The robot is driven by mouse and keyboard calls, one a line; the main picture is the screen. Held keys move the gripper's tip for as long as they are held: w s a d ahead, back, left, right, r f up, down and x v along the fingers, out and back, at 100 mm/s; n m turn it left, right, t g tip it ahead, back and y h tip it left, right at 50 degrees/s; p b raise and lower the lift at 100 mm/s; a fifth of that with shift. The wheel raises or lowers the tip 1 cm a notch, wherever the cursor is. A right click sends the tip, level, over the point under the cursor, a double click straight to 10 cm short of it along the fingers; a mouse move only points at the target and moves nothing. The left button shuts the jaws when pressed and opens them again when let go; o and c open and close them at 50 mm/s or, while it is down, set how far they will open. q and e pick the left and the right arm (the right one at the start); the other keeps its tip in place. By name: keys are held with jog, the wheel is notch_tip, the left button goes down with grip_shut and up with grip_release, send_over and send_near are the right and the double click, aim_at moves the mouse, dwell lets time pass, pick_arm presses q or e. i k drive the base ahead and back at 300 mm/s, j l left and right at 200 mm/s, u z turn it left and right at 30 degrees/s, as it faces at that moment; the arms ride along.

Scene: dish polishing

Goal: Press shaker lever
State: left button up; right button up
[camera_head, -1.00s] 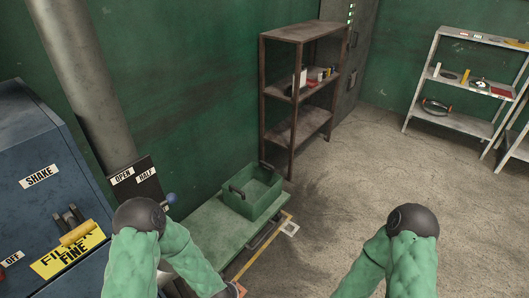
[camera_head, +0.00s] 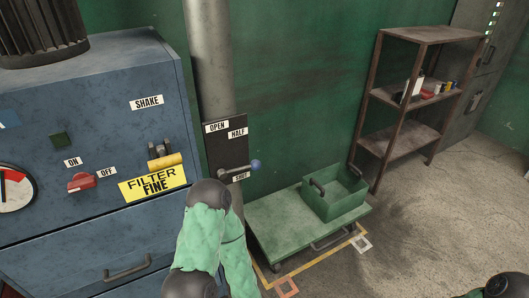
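The shaker lever (camera_head: 165,161), with a yellow grip and dark metal arms, sits on the blue cabinet (camera_head: 95,130) front in the camera_head view. It is below the "SHAKE" label (camera_head: 146,102) and just above the yellow "FILTER FINE" sign (camera_head: 152,184). My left arm in its green sleeve shows below and right of the lever, with its dark rounded joint apart from it in the picture. My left gripper's fingers are not visible. Only a dark joint and a bit of sleeve of my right arm show at the bottom right corner; its gripper is out of view.
A red on/off switch (camera_head: 81,182) and a gauge (camera_head: 15,188) are left of the lever. A blue-knobbed valve handle (camera_head: 255,165) is to the right, by the pipe (camera_head: 211,60). A green cart (camera_head: 280,232) bears a green bin (camera_head: 338,205). A brown shelf (camera_head: 400,95) stands behind.

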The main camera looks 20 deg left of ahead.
aim_at(164, 161)
jog(key=u, duration=1.65)
